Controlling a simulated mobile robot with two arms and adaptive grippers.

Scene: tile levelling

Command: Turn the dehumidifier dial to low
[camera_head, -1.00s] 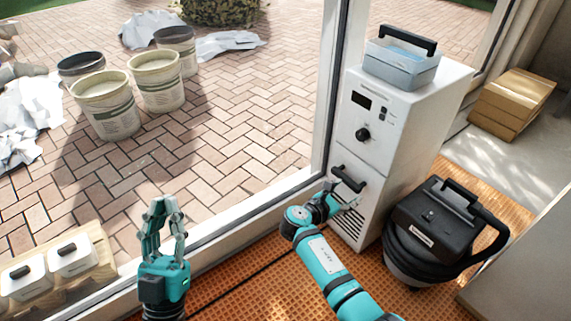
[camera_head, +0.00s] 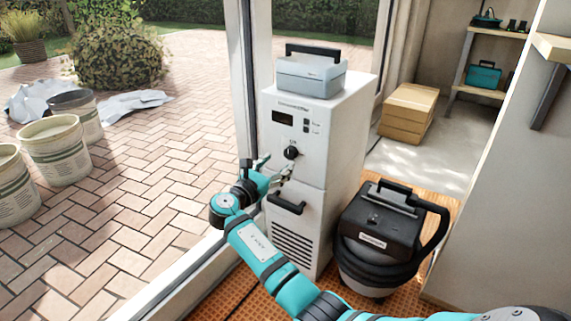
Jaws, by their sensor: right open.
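The dehumidifier (camera_head: 343,125) is a tall white unit with a dark display and small buttons on its upper front. Its black dial (camera_head: 291,153) sits below the display, and the dial's marks are too small to read. My right gripper (camera_head: 287,171) is open, just below the dial and close to the front panel. I cannot tell whether a fingertip touches the dial. A black handle (camera_head: 287,204) is on the front below the gripper, above a vent grille. My left gripper is outside the view.
A grey-blue case (camera_head: 312,76) with a black handle stands on top of the dehumidifier. A black vacuum (camera_head: 380,235) stands close on its right. Cardboard boxes (camera_head: 407,112) lie behind. The window frame (camera_head: 247,80) runs close on the left, with buckets (camera_head: 55,150) outside.

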